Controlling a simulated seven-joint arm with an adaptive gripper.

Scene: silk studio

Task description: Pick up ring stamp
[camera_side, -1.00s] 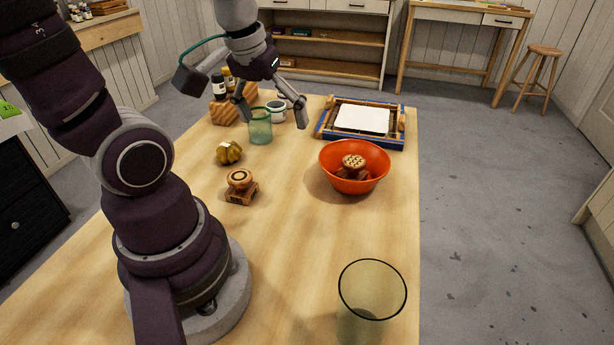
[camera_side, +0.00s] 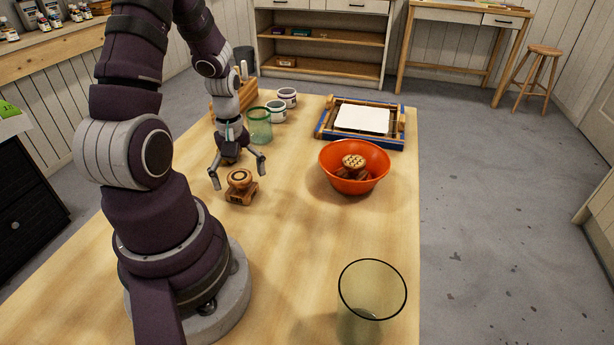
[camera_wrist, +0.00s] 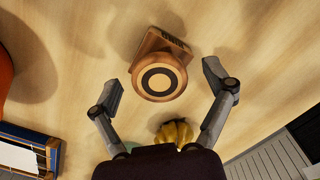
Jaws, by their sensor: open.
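The ring stamp (camera_side: 240,185) is a brown wooden stamp with a dark ring on its round top and a square base. It stands on the table, left of the orange bowl. In the wrist view the ring stamp (camera_wrist: 159,77) lies ahead of my fingers, near the middle between them. My gripper (camera_side: 238,180) is open and empty, with a finger to either side of the stamp and slightly behind it in the side view. It also shows in the wrist view (camera_wrist: 169,90), spread wide. I see no contact with the stamp.
An orange bowl (camera_side: 335,180) holds another stamp (camera_side: 353,163). A yellow ribbed object (camera_wrist: 174,132) sits close to my gripper. A green glass (camera_side: 260,130), white jars (camera_side: 277,115) and a framed screen (camera_side: 325,128) stand farther back. A clear glass (camera_side: 372,290) stands at the front.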

